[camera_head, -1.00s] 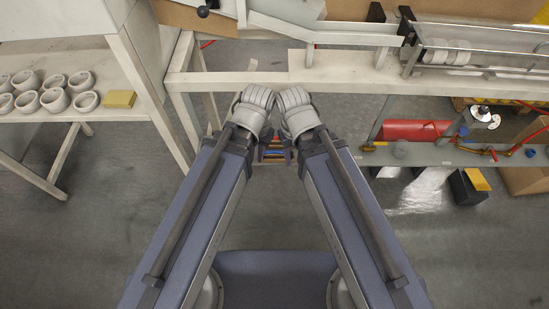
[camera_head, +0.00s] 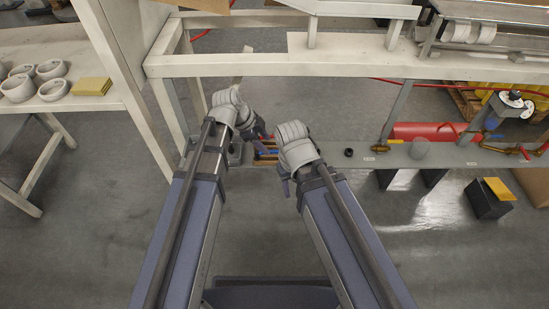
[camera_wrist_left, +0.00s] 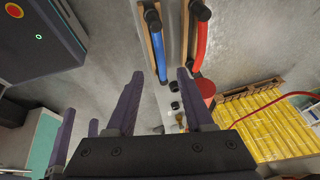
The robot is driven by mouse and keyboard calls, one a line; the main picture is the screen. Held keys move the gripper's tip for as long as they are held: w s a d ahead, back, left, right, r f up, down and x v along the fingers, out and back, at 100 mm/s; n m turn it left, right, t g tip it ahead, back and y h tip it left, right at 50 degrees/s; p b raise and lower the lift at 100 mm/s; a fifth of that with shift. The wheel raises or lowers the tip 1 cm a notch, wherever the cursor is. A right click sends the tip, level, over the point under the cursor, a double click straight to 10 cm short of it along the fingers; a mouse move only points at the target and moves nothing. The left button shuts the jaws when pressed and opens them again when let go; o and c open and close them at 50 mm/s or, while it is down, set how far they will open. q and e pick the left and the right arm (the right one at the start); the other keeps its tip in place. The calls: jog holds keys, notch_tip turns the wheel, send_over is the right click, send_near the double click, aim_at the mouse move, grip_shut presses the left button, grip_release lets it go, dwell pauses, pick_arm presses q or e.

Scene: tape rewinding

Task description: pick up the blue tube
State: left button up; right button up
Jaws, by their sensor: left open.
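The blue tube (camera_wrist_left: 157,48) has black ends and lies along a wooden strip in the left wrist view. In the head view a small bit of blue (camera_head: 268,151) shows between my two wrists, mostly hidden. My left gripper (camera_wrist_left: 160,78) is open and empty. Its two purple fingers point toward the tube, whose lower end shows between the fingertips in the picture; I cannot tell the depth gap. In the head view my left gripper (camera_head: 259,128) is partly hidden by its wrist. My right gripper (camera_head: 284,186) barely shows under its wrist; its jaws are unclear.
A red tube (camera_wrist_left: 201,45) lies right beside the blue one on another wooden strip. A grey bench (camera_head: 455,154) carries a red cylinder (camera_head: 425,131) and small fittings. A white frame beam (camera_head: 230,66) crosses behind the wrists. Yellow goods (camera_wrist_left: 270,125) lie at the right.

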aim_at(275, 151)
pick_arm(q)
jog(key=shift+b+x, duration=1.2)
jog(key=shift+x, duration=0.05)
jog(key=b+x, duration=0.4)
jog(key=x, duration=0.1)
jog(key=shift+w+d+f+b, duration=0.1)
jog(key=shift+d+b, duration=0.1)
jog(key=shift+b, duration=0.1)
jog(key=shift+c, duration=0.3)
grip_shut()
